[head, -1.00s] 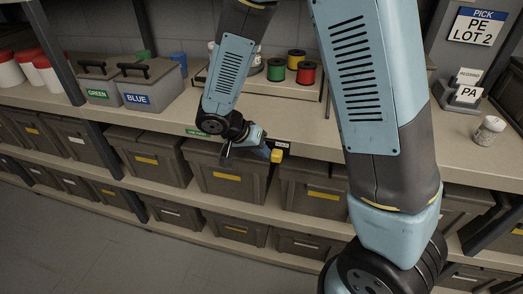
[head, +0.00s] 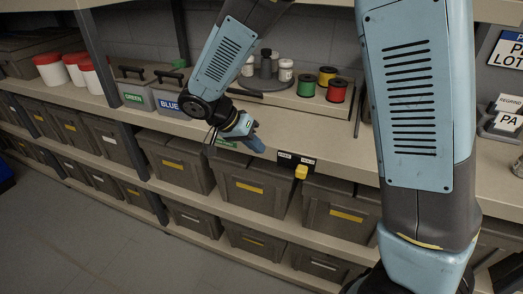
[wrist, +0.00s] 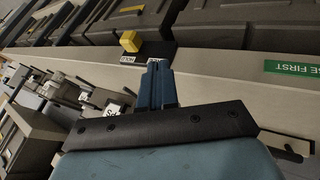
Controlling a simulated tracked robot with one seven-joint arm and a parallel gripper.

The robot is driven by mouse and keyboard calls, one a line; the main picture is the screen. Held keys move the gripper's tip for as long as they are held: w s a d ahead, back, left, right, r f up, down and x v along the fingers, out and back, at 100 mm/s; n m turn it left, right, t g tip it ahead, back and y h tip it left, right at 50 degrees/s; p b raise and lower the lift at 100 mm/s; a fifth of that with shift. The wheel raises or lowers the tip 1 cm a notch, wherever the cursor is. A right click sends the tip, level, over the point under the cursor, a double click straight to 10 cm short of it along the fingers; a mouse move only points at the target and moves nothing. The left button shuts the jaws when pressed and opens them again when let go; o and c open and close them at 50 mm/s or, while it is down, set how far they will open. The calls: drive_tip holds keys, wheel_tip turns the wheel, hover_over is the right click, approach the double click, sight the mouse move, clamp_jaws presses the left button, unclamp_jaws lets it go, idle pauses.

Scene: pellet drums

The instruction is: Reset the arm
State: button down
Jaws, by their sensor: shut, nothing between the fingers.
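My gripper (head: 256,144) is in the middle of the head view, in front of the bench edge. Its fingers are closed together with nothing between them. In the wrist view, the dark blue fingers (wrist: 157,82) point toward the shelf edge.
Grey lidded bins (head: 260,190) fill the shelves below the bench. Green and blue labelled boxes (head: 140,92) stand left on the bench, with white tubs with red lids (head: 50,70) farther left. Spools (head: 337,90) stand behind my gripper. The floor at lower left is clear.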

idle(0.3)
drive_tip(key=s+d+r+n+y, duration=0.2)
drive_tip(key=s+d+r+y, duration=0.2)
drive_tip(key=d+r, duration=1)
drive_tip(key=s+d+r+n+t+y, duration=0.3)
drive_tip(key=s+d+r, duration=0.1)
drive_tip(key=s+d, duration=0.7)
drive_tip(key=shift+s+d+r+n, duration=0.15)
drive_tip(key=shift+d+r+n, duration=0.1)
drive_tip(key=shift+r+n, duration=0.05)
